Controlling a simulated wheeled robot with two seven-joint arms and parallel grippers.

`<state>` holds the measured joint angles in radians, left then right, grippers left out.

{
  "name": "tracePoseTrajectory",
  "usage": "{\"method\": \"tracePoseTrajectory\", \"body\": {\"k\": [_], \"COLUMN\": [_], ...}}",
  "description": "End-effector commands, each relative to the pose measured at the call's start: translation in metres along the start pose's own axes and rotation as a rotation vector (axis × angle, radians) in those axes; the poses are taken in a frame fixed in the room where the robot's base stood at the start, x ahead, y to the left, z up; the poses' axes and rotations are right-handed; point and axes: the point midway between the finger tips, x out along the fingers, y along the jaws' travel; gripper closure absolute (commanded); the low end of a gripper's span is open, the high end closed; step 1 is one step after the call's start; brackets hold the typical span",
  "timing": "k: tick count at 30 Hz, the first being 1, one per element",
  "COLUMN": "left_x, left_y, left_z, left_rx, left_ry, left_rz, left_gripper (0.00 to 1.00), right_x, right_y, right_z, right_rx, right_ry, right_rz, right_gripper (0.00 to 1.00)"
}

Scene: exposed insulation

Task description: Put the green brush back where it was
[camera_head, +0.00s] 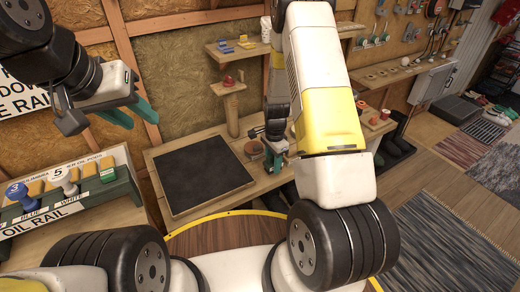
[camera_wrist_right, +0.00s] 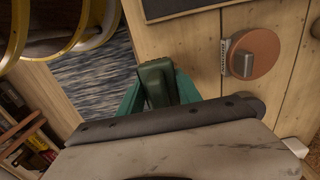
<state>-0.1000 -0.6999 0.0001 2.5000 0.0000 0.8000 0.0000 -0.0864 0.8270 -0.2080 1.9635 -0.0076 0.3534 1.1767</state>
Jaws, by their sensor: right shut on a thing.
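My right gripper (camera_head: 275,160) is low over the wooden workbench, right of the black mat. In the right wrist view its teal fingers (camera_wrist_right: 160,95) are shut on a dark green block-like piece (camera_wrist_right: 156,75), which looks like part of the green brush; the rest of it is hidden. My left gripper (camera_head: 130,114) is empty, with its teal fingers apart, above the sign-lettered rail (camera_head: 100,198) at the left.
The black mat (camera_head: 200,173) lies flat on the workbench (camera_head: 235,200). A round terracotta dish (camera_wrist_right: 262,48) with a grey metal piece (camera_wrist_right: 241,60) sits beside my right gripper.

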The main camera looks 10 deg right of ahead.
Motion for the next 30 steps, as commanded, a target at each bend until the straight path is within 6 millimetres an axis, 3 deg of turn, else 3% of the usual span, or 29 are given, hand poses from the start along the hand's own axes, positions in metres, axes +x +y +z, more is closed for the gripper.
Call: {"method": "tracePoseTrajectory", "body": {"k": [3,6,16,26,27,30], "left_x": [0.000,0.000,0.000,0.000,0.000,0.000], "left_y": [0.000,0.000,0.000,0.000,0.000,0.000], "left_z": [0.000,0.000,0.000,0.000,0.000,0.000], "left_rx": [0.000,0.000,0.000,0.000,0.000,0.000], "left_ry": [0.000,0.000,0.000,0.000,0.000,0.000], "left_rz": [0.000,0.000,0.000,0.000,0.000,0.000], "left_gripper": [0.64,0.64,0.64,0.64,0.64,0.64], "right_x": [0.002,0.003,0.037,0.040,0.041,0.040], "right_y": [-0.018,-0.024,-0.024,-0.025,-0.025,-0.025], "right_z": [0.006,0.008,0.008,0.008,0.008,0.008], "right_rx": [-0.002,-0.001,0.000,0.000,0.000,0.000], "right_ry": [0.000,0.000,-0.001,0.000,0.000,0.000], "right_rz": [0.000,0.000,0.002,0.001,0.001,0.000], "right_gripper": [0.97,0.97,0.97,0.97,0.57,0.38]}}
